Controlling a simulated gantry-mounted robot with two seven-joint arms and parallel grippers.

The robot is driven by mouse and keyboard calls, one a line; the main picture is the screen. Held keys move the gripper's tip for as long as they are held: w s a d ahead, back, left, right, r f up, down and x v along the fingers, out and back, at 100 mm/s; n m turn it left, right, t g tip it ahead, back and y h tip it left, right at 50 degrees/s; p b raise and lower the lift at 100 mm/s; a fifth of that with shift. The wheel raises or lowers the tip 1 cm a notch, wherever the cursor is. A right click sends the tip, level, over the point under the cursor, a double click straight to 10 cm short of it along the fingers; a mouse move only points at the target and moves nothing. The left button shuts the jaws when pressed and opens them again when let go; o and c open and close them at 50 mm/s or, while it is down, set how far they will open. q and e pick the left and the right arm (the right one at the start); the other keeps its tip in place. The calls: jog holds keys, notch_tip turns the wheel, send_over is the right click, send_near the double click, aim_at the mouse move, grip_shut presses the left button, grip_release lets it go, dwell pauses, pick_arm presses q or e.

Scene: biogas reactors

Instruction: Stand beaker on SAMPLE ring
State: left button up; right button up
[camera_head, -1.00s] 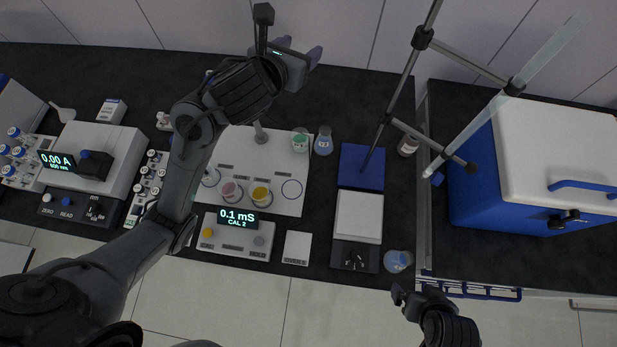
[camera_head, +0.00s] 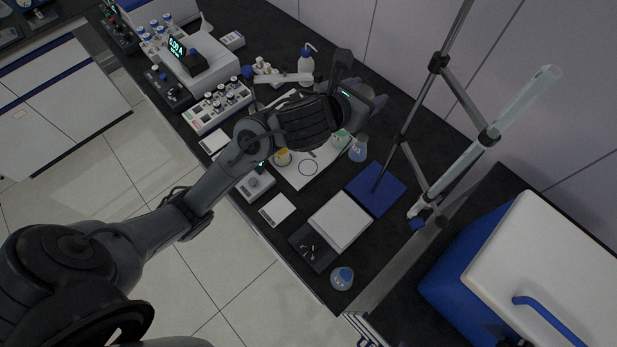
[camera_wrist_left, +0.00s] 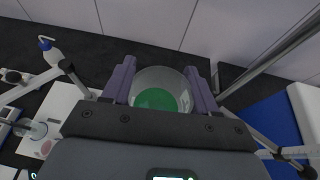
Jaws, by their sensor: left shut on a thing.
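My left gripper (camera_head: 364,88) is above the back of the bench; its fingers also show in the left wrist view (camera_wrist_left: 158,85). There it is shut on a clear glass beaker (camera_wrist_left: 171,76), and green shows inside or through the glass. In the head view the held glass is hard to make out. A green-filled vessel (camera_head: 340,137) shows just below the gripper; I cannot tell whether it is separate. A blue ring outline (camera_head: 308,167) lies empty on the white mat (camera_head: 325,160); its lettering is too small to read. My right gripper is not seen.
A blue-filled flask (camera_head: 358,149) stands right of the mat. The stand with a blue base (camera_head: 385,190) and slanted glass tube (camera_head: 520,105) rises on the right. A yellow-filled cup (camera_head: 282,157) sits on the mat. Another flask (camera_head: 342,278) is near the front edge.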

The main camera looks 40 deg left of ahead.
pick_arm(q)
jog(key=f, duration=0.2)
jog(key=s+f, duration=0.1)
jog(key=shift+f, duration=0.35)
jog(key=s+a+f+p, duration=0.1)
jog(key=s+a+f, duration=0.25)
jog(key=f, duration=0.25)
jog(key=s+a+f+h+p, duration=0.1)
jog(key=s+a+f, duration=0.1)
jog(key=s+f, duration=0.3)
jog(key=s+a+f+p, duration=0.1)
jog(key=s+a+f, duration=0.25)
jog(key=f, duration=0.25)
jog(key=shift+m, duration=0.4)
jog(key=w+f, duration=0.2)
jog(key=w, duration=0.1)
jog(key=w+a+f, duration=0.1)
jog(key=w+f, duration=0.1)
jog(key=w, duration=0.2)
jog(key=w+f, duration=0.2)
jog(key=w, duration=0.1)
jog(key=shift+w+a+f, duration=0.2)
jog(key=shift+a+f, duration=0.1)
jog(key=shift+f, duration=2)
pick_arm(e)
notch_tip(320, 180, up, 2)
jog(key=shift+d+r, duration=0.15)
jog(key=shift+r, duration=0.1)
